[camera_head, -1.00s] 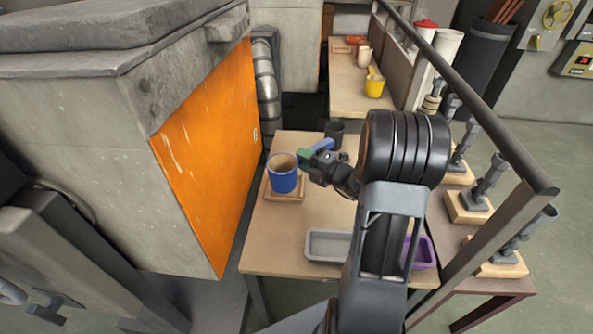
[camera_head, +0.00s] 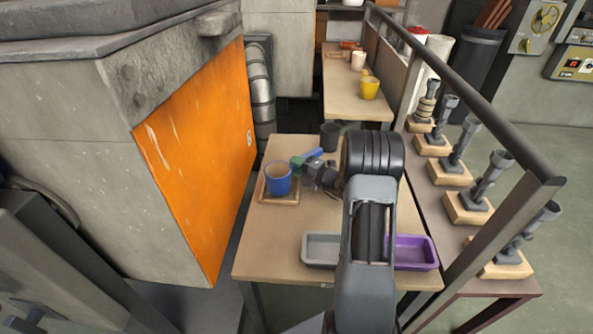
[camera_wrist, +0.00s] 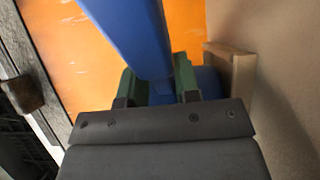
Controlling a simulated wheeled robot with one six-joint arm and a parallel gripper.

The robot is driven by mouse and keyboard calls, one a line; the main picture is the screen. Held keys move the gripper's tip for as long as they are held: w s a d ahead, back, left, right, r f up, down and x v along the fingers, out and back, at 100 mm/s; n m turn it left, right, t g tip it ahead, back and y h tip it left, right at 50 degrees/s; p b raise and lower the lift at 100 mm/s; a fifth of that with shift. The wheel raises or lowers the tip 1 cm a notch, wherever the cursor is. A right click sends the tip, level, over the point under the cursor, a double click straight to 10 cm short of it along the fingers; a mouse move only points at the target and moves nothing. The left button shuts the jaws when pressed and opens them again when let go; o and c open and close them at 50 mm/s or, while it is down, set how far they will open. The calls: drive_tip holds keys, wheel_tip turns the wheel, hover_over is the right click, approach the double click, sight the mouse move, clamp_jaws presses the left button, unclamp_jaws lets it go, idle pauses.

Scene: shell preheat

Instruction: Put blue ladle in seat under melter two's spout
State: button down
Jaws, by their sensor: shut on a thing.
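The blue ladle (camera_head: 278,181) is upright, with a tan inside, over the square wooden seat (camera_head: 296,200) on the near table. Its base is within the seat's outline; I cannot tell whether it rests on the bottom. My gripper (camera_head: 299,164), with green fingertips, is shut on the ladle's blue handle (camera_head: 314,154) from the right. In the wrist view the handle (camera_wrist: 130,35) runs between the green fingers (camera_wrist: 157,85), and the seat's wooden edge (camera_wrist: 236,78) shows at right. The melter (camera_head: 200,160) with an orange front stands left of the table; no spout is clearly visible.
A dark cup (camera_head: 329,136) stands behind my gripper. A grey tray (camera_head: 320,252) and a purple tray (camera_head: 414,252) lie at the table's front. A yellow ladle (camera_head: 370,89) is on the far table. A dark rail (camera_head: 470,95) runs along the right.

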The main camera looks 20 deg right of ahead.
drive_tip(key=shift+f, duration=0.5)
drive_tip(key=c, duration=0.8)
unclamp_jaws()
drive_tip(key=shift+c, duration=0.2)
